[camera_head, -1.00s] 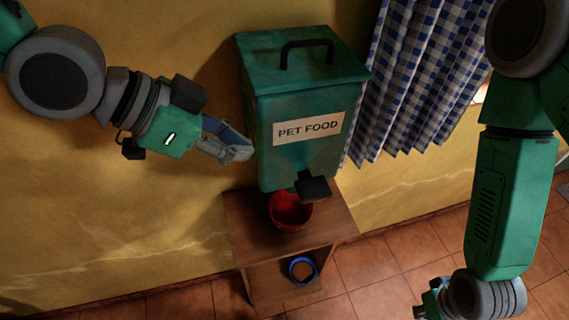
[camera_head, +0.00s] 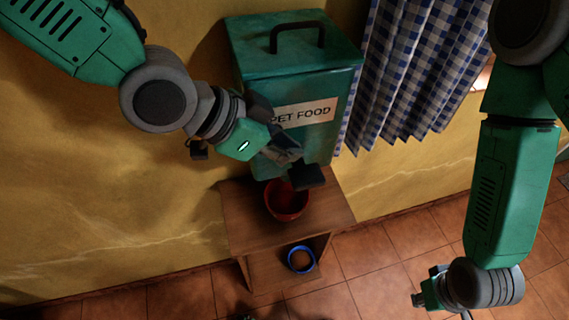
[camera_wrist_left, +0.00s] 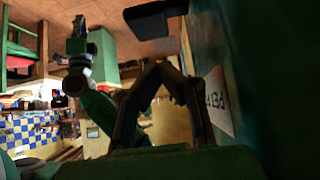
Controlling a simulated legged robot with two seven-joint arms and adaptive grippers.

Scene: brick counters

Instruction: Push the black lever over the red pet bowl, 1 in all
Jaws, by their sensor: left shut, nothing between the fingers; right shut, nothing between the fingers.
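The black lever (camera_head: 309,176) sticks out from the lower front of the green pet food dispenser (camera_head: 300,62). It also shows at the top of the left wrist view (camera_wrist_left: 155,18). The red pet bowl (camera_head: 287,207) stands below the lever on the wooden stand. My left gripper (camera_head: 291,158) is shut and empty, in front of the dispenser, just above and left of the lever. In the left wrist view its fingers (camera_wrist_left: 158,72) appear below the lever; I cannot tell whether they touch it. My right gripper (camera_head: 420,299) is shut, low at right, away from the dispenser.
The wooden stand (camera_head: 240,222) has a blue-rimmed bowl (camera_head: 301,260) on its lower shelf. A checked curtain (camera_head: 405,80) hangs right of the dispenser, against the yellow wall. The dispenser's label (camera_head: 303,113) is partly hidden by my left arm. Tiled floor (camera_head: 385,260) is clear to the right.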

